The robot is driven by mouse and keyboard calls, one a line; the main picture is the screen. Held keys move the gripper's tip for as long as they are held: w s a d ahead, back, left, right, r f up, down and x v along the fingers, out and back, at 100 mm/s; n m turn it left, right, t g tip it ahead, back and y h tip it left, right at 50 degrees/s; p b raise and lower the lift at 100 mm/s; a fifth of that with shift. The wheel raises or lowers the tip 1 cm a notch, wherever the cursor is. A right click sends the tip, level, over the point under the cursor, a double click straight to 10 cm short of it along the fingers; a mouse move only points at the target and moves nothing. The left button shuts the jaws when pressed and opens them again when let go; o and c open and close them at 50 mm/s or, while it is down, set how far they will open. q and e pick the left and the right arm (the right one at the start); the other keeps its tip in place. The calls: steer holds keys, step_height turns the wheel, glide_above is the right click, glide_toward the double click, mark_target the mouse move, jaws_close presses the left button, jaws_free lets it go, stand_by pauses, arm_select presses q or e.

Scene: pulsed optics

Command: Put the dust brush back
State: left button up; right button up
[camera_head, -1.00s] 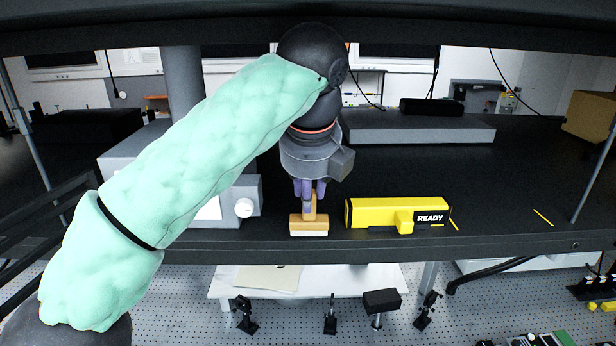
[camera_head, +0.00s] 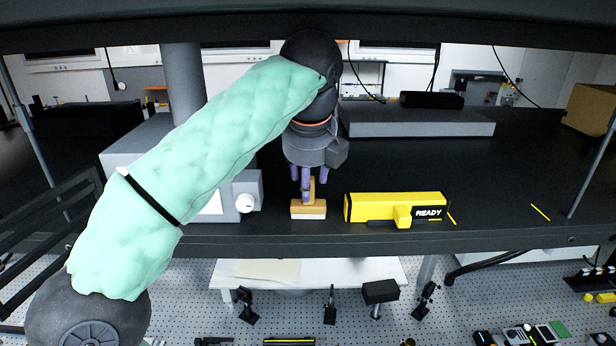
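The dust brush (camera_head: 308,210) has a tan block with a paler lower edge and a tan upright handle. It stands upright at the front of the dark shelf (camera_head: 480,215), between the grey box and the yellow device. My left gripper (camera_head: 307,190) reaches down from above, with its purple fingers around the brush handle. One finger covers part of the handle. The side fingers look slightly spread, and I cannot tell whether they press on the handle. Whether the brush's base touches the shelf is also unclear. My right gripper is not in view.
The yellow device marked READY (camera_head: 375,208) lies close to the right of the brush. A grey box with a white knob (camera_head: 247,203) stands close to the left. A grey slab (camera_head: 420,124) lies behind. The shelf's right side is clear.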

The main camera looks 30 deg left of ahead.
arm_select(q)
steer(key=shift+s+r, duration=0.1)
steer(key=shift+r, duration=0.05)
steer(key=shift+s+d+r, duration=0.1)
steer(key=shift+r, duration=0.4)
steer(key=s+d+b, duration=0.3)
steer(key=s+d, duration=0.3)
steer(key=s, duration=0.4)
steer(key=shift+s+d, duration=0.15)
steer(key=shift+d, duration=0.1)
